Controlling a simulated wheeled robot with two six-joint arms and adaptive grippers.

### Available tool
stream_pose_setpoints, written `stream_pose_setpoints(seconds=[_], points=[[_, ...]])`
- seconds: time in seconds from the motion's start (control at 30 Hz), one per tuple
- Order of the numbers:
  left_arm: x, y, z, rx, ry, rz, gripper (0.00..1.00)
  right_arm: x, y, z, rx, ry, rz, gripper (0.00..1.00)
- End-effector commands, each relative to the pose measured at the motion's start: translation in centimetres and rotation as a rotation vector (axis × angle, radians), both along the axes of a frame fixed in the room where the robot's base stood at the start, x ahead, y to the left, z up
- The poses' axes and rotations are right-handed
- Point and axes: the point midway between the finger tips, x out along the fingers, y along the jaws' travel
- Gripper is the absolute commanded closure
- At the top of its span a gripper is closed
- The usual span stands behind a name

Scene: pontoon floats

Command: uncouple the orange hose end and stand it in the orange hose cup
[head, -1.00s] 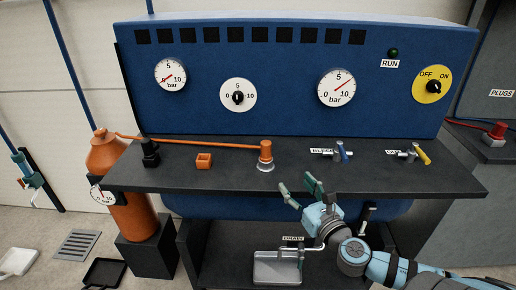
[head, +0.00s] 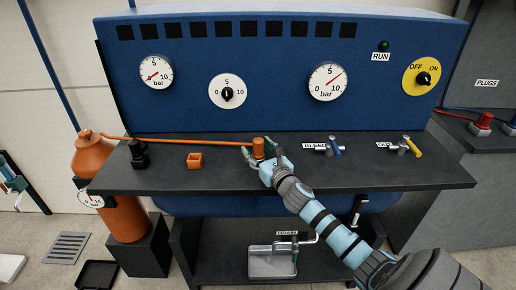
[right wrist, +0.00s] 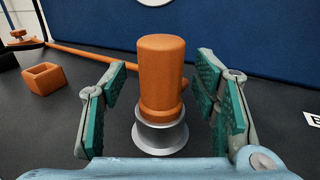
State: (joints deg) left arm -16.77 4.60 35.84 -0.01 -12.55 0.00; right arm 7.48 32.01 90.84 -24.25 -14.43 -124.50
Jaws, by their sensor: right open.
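The orange hose end (head: 258,148) stands upright on the black bench, and its orange hose runs left to the orange cylinder. In the right wrist view the hose end (right wrist: 161,75) sits on a round silver coupling (right wrist: 160,137). In the right wrist view a gap shows between each finger and the hose end. The orange hose cup (head: 194,160), a small square open box, stands left of the hose end and looks empty. My left gripper is not in view.
The orange cylinder (head: 108,185) stands left of the bench. A black fitting (head: 139,154) stands on the bench's left end. Right of my gripper are a blue-handled valve (head: 333,147) and a yellow-handled valve (head: 410,147). The blue panel (head: 284,103) rises behind.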

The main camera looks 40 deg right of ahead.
Motion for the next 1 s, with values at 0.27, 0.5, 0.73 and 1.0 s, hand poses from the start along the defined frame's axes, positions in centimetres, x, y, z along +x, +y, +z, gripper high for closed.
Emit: stream_pose_setpoints(seconds=[0.27, 0.5, 0.73, 1.0], points=[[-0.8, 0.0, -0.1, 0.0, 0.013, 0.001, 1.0, -0.1, 0.0, -0.1, -0.001, 0.001, 0.0, 0.72], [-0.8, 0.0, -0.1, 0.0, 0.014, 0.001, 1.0, -0.1, 0.0, -0.1, -0.001, 0.001, 0.0, 1.0], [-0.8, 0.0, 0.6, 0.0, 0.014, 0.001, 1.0, -0.1, 0.0, 0.8, -0.002, 0.0, -0.001, 1.0], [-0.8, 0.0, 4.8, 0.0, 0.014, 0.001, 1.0, -0.1, 0.0, 7.9, -0.001, -0.002, 0.001, 1.0]])
